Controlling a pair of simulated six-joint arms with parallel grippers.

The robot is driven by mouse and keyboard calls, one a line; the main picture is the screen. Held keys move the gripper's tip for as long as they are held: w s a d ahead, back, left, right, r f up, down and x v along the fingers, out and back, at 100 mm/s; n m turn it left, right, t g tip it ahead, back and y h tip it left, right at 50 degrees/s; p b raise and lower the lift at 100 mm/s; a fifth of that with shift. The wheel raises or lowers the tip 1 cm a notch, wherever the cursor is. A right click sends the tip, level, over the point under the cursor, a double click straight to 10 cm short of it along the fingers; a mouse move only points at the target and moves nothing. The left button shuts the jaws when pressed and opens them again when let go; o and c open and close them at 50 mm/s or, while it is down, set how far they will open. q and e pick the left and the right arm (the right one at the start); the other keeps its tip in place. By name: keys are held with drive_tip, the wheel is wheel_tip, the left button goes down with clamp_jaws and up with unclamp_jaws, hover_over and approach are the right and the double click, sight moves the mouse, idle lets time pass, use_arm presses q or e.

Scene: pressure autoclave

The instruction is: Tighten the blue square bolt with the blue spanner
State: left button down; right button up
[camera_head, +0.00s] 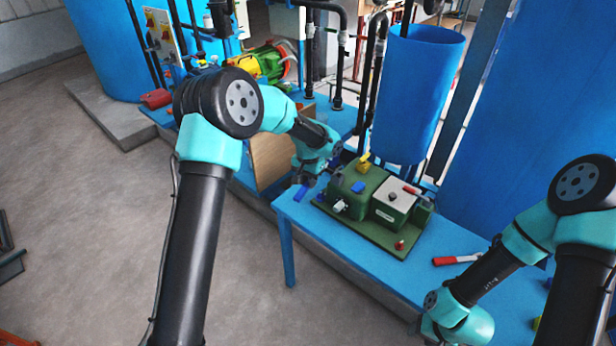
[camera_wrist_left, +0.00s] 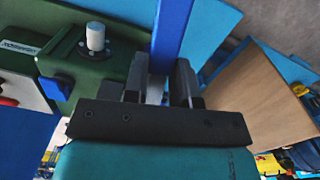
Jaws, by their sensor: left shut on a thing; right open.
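My left gripper (camera_head: 304,180) is shut on the blue spanner (camera_head: 300,193), at the left end of the green machine (camera_head: 376,232). In the left wrist view the spanner's flat blue shaft (camera_wrist_left: 172,35) runs up between the fingers (camera_wrist_left: 160,90); its far end is out of frame. A blue block (camera_wrist_left: 55,88) beside the green body may be the same piece. The spanner appears apart from it. My right arm reaches the lower right, but its gripper is not visible.
The machine stands on a blue table (camera_head: 462,240). A red-handled tool (camera_head: 457,260) lies to its right. A yellow part (camera_head: 363,163) is at its back. A blue tank (camera_head: 416,90) stands behind. The grey floor (camera_head: 90,240) is open at left.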

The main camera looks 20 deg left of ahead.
use_arm(q)
drive_tip(key=shift+g+y, duration=0.4)
drive_tip(key=shift+g, duration=0.5)
wheel_tip(320, 180, down, 13)
drive_tip(key=shift+a+f, duration=0.15)
drive_tip(key=shift+s+d+f, duration=0.25)
drive_tip(key=shift+d+f, duration=0.05)
drive_tip(key=shift+f, duration=0.2)
drive_tip(key=shift+w+a+r, duration=0.1)
drive_tip(key=shift+w+a, duration=0.05)
drive_tip(key=shift+w+a+m, duration=0.2)
drive_tip(key=shift+a+m, duration=0.25)
drive_tip(key=shift+m, duration=0.2)
drive_tip(key=shift+w+a+m, duration=0.2)
drive_tip(key=shift+a+m, duration=0.25)
drive_tip(key=shift+m, duration=0.2)
drive_tip(key=shift+r, duration=2.55)
